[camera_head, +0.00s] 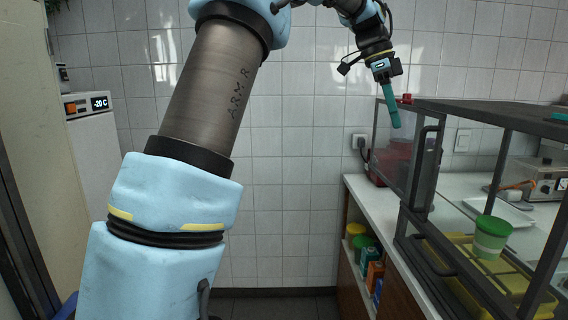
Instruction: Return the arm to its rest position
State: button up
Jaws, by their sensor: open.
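My arm crosses the view from the lower left, rises out of the top edge and comes back down at the upper right. My gripper (393,115) hangs from its end, with teal fingers pointing down and slightly right. The fingers are seen edge-on, so the gap between them is hidden. The gripper is open, and nothing shows held in it. It appears in front of the tiled wall, by the left end of the glass display case (423,160). I cannot tell how near they are.
A counter (365,196) runs along the right under the case. A green-lidded tub (491,237) stands in the case near a yellow tray (461,249). Jars and boxes (374,275) fill a shelf below. A freezer (95,140) stands at left. Floor between is clear.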

jog(key=w+a+f+n+t+y, duration=0.1)
jog(key=w+a+f+n+t, duration=0.15)
jog(key=a+f+n, duration=0.85)
jog(key=s+a+f+n, duration=0.3)
jog(key=s+a+f, duration=0.1)
jog(key=a, duration=0.4)
jog(key=s+a+f+n+t+y, duration=0.1)
jog(key=s+a+f+n, duration=0.3)
jog(key=a, duration=0.5)
jog(key=s+a+f+n+y, duration=0.1)
jog(key=s+a+f+n, duration=0.3)
jog(key=a, duration=0.5)
notch_tip(320, 180, down, 2)
jog(key=shift+s+f, duration=0.1)
jog(key=shift+s, duration=0.75)
